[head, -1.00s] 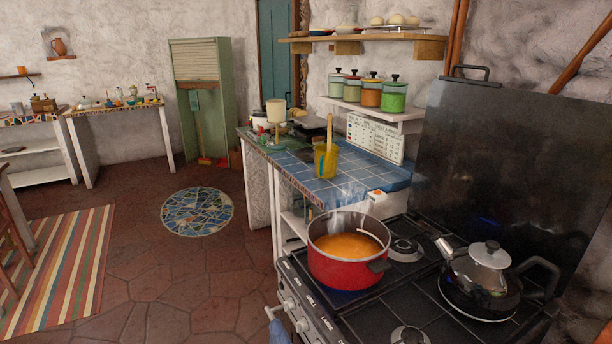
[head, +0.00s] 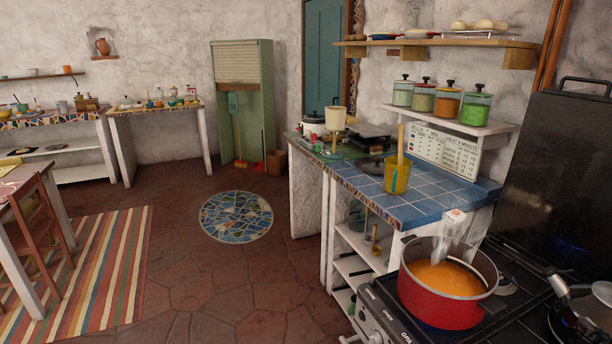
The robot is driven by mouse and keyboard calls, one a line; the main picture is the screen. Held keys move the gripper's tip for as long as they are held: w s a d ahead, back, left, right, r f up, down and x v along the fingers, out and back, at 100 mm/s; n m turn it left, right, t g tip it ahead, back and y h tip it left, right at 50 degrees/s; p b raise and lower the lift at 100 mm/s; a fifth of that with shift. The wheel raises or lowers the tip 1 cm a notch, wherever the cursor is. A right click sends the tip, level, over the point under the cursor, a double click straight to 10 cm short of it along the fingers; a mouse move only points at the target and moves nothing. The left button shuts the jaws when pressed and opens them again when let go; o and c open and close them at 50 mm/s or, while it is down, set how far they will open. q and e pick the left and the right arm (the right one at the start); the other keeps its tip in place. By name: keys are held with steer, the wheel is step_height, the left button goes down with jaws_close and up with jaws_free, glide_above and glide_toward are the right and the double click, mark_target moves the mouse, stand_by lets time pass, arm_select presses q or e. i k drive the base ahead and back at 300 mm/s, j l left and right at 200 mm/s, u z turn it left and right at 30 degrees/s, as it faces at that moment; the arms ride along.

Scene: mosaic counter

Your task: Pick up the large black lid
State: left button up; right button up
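A dark flat round item (head: 20,151) lies on the far left counter's shelf, too small to identify. The red pot (head: 440,305) on the stove is uncovered, with orange steaming contents. Neither of my grippers is in view.
The stove (head: 385,318) fills the lower right. The blue-tiled counter (head: 430,205) holds a yellow cup (head: 396,178). Jars (head: 448,104) stand on a wall shelf. Wooden table and chair (head: 35,230) are at left. The floor around the round mosaic (head: 236,217) is clear.

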mark_target(372, 166)
steer(key=i+j+u, duration=0.2)
steer(key=i+j, duration=0.15)
steer(key=i+j+u, duration=0.2)
steer(key=i, duration=0.3)
steer(key=i+j, duration=0.15)
steer(key=i, duration=0.5)
steer(key=i+j, duration=0.2)
steer(key=i, duration=0.5)
steer(key=i+z, duration=0.35)
steer(key=i+j+z, duration=0.15)
steer(key=z, duration=0.2)
steer(key=i+j+z, duration=0.4)
steer(key=i+z, duration=0.25)
steer(key=i+j+z, duration=0.1)
steer(key=z, duration=0.25)
steer(key=i+j+z, duration=0.2)
steer(key=z, duration=0.15)
steer(key=i+j+z, duration=0.2)
steer(key=j+z, duration=0.2)
steer(key=j, duration=0.15)
steer(key=i+j+z, duration=0.2)
steer(key=k+j, duration=0.05)
steer(key=j, duration=0.05)
